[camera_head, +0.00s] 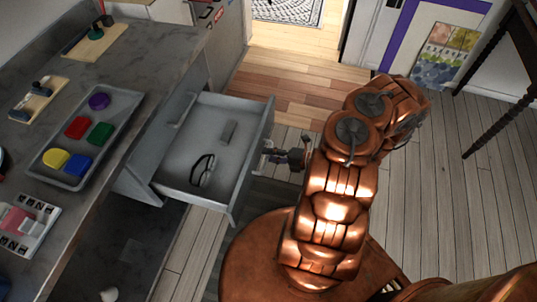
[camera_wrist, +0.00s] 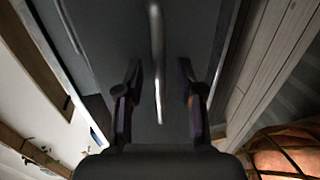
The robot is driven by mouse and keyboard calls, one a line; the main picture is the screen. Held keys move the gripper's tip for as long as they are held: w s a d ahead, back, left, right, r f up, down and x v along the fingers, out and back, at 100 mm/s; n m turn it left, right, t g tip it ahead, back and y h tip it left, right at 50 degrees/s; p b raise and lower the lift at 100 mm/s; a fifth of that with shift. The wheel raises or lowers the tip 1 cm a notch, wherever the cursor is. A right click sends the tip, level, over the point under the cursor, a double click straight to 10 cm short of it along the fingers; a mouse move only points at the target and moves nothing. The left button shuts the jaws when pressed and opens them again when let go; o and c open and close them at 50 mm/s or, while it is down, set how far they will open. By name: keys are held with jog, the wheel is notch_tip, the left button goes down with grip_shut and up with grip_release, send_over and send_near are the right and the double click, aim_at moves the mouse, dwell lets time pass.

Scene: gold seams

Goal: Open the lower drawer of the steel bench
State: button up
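The steel bench (camera_head: 150,62) stands at the left. Its lower drawer (camera_head: 252,160) is pulled well out, below a closed upper drawer front with a bar handle (camera_head: 182,110). Inside the open drawer lie a dark-rimmed item like glasses (camera_head: 203,170) and a small grey block (camera_head: 229,132). My gripper (camera_head: 272,153) is just outside the drawer's front. In the wrist view my gripper (camera_wrist: 159,80) is open, its two fingers on either side of a bar handle (camera_wrist: 157,50), with a visible gap on each side. The handle is mostly hidden in the head view.
The bench top holds a grey tray (camera_head: 75,178) with coloured pieces, wooden boards with small items (camera_head: 97,40), and a white block set (camera_head: 22,240). Open wooden floor (camera_head: 300,85) lies beyond the drawer. A dark-legged table (camera_head: 490,125) stands at the far right.

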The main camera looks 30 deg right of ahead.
jog(key=v, duration=1.1)
jog(key=shift+s, duration=0.1)
dwell(0.5)
jog(key=w+a+r+n+g+y+p, duration=0.2)
jog(key=a+r+n+g, duration=0.35)
jog(key=r+n, duration=0.4)
jog(key=w+a+r+n+g+y+p, duration=0.1)
jog(key=w+a+r+n+g+p, duration=0.2)
jog(key=a+r+n, duration=0.65)
jog(key=s+a+r+n+g+h+p, duration=0.1)
jog(key=s+a+r+n+g+h, duration=0.15)
jog(key=r+n, duration=0.3)
jog(key=s+a+r+n+g+h+p, duration=0.1)
jog(key=s+a+r+n+g, duration=0.3)
jog(key=r, duration=0.3)
jog(key=s+r+n+t+h+p, duration=0.1)
jog(key=s+r+n+h+p, duration=0.3)
jog(key=s+r+n+h, duration=0.5)
jog(key=s+d+r+n, duration=0.1)
jog(key=s+r+n, duration=0.3)
jog(key=n, duration=0.4)
jog(key=shift+r+h, duration=0.35)
